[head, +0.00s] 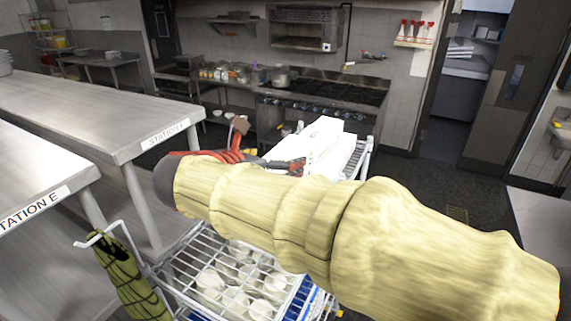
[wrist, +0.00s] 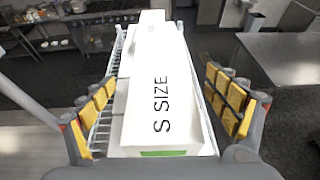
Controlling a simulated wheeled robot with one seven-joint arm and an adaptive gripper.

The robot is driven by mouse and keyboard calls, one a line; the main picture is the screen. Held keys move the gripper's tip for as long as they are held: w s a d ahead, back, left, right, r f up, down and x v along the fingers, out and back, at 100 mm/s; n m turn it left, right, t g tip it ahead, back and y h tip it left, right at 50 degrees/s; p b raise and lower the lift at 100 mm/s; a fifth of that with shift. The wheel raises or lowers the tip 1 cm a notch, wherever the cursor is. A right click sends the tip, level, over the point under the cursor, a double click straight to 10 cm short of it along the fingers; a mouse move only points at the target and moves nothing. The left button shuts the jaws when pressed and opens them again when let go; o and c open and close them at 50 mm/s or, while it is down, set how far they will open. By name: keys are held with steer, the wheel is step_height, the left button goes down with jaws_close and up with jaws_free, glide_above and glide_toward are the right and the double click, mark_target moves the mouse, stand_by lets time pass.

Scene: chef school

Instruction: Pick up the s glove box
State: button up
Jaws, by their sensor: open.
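The s glove box (wrist: 158,95) is a long white box marked "S SIZE" with a green patch on its near end. In the wrist view it lies between the two yellow-padded fingers of my gripper (wrist: 160,108). The fingers are open, one on each side, with a visible gap to the box. In the head view white boxes (head: 322,145) show on top of the wire cart, partly hidden behind my arm and gripper (head: 270,160). Another white surface shows along the left side of the box in the wrist view; whether it is a separate box is unclear.
The wire cart (head: 175,272) holds white cups (head: 236,300) on a lower shelf. A green cloth (head: 128,275) hangs at its left. Steel tables (head: 85,108) stand left, and another steel counter (head: 540,225) stands right. A stove (head: 320,95) is behind. Dark floor lies right of the cart.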

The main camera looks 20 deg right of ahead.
mark_target(281, 159)
steer(key=p+x, duration=0.1)
steer(key=x, duration=0.4)
steer(key=shift+f, duration=0.15)
steer(key=shift+s, duration=0.1)
steer(key=c, duration=1.5)
